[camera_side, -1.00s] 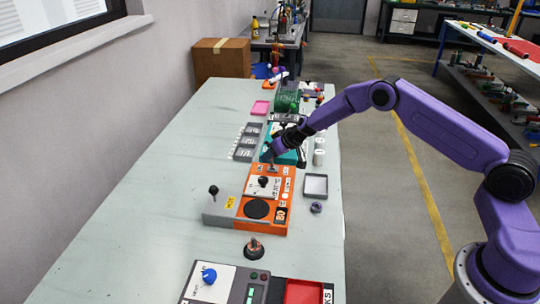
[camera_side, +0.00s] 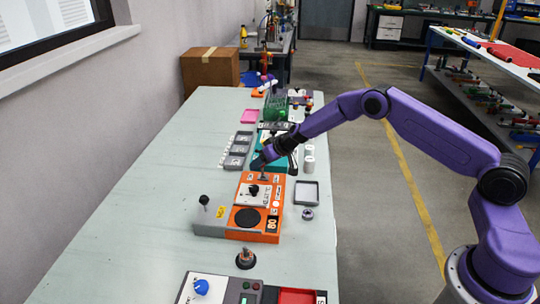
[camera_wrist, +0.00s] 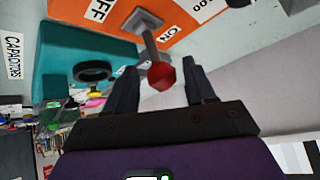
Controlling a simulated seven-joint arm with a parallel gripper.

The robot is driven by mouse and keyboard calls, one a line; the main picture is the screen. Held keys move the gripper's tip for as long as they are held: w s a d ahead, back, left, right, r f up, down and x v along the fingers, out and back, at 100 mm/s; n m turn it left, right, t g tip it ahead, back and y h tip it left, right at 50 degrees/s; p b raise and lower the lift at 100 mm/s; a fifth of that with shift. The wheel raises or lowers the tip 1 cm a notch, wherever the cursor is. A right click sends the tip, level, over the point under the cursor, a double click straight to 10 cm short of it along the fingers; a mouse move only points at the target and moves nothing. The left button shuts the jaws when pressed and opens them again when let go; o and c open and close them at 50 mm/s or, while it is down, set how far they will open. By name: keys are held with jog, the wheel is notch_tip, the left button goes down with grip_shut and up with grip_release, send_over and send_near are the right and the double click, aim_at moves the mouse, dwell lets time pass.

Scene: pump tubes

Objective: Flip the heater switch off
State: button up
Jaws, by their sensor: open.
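The heater switch is a grey metal lever with a red tip (camera_wrist: 162,76) in the wrist view. Its square base sits on the orange unit (camera_side: 222,231), between an OFF label (camera_wrist: 100,10) and an ON label (camera_wrist: 170,32). The lever slants a little toward the ON side in that view. My gripper (camera_wrist: 160,68) is open, with one dark finger on each side of the red tip and visible gaps between. In the side view my gripper (camera_side: 262,158) is at the far end of the orange unit and hides the lever's upper part.
A teal unit (camera_wrist: 90,50) with a black ring lies close by my fingers. The orange unit also has a black knob (camera_side: 254,190) and a round black plate (camera_side: 247,217). A grey tray (camera_side: 306,193) stands at its right. The table's left side is clear.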

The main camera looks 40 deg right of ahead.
jog(key=v, duration=1.7)
jog(key=shift+o, duration=0.2)
jog(key=shift+s, duration=0.1)
jog(key=w+a+r+n+g+y, duration=0.1)
jog(key=w+a+r+n+y, duration=0.15)
jog(key=w+n, duration=0.45)
jog(key=w+f+n+g, duration=0.1)
jog(key=f+n, duration=0.1)
jog(key=f, duration=0.4)
jog(key=w+a+f+n+g+h, duration=0.1)
jog(key=f+n+g, duration=0.1)
jog(key=f, duration=0.4)
jog(key=w+a+f+n+g, duration=0.1)
jog(key=w+f+n, duration=0.1)
jog(key=f, duration=0.4)
jog(key=shift+a+n, duration=0.25)
jog(key=shift+n, duration=0.55)
jog(key=shift+c, duration=0.3)
jog(key=shift+s, duration=0.1)
grip_shut()
